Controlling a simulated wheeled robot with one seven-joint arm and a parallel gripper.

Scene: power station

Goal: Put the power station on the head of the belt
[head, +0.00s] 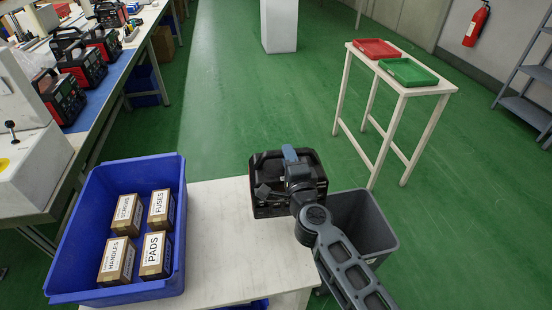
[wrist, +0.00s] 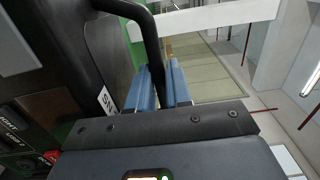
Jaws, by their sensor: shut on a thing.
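A black power station (head: 266,165) is at the far right corner of the white table in the head view. My gripper (head: 290,154) is above it. In the wrist view, the blue fingers of my gripper (wrist: 165,88) are shut around the black carry handle (wrist: 152,48), with the dark body of the power station (wrist: 45,90) at left. I cannot tell whether the power station touches the table; my wrist hides part of it. The blue belt (head: 97,112) runs along the left of the head view, with several red-and-black power stations (head: 66,97) on it.
A blue crate (head: 176,250) with labelled cartons stands on the white table (head: 222,225). A grey bin (head: 385,225) is at right. A white stand (head: 440,88) holds red (head: 377,48) and green (head: 408,72) trays. Green floor lies open between the belt and stand.

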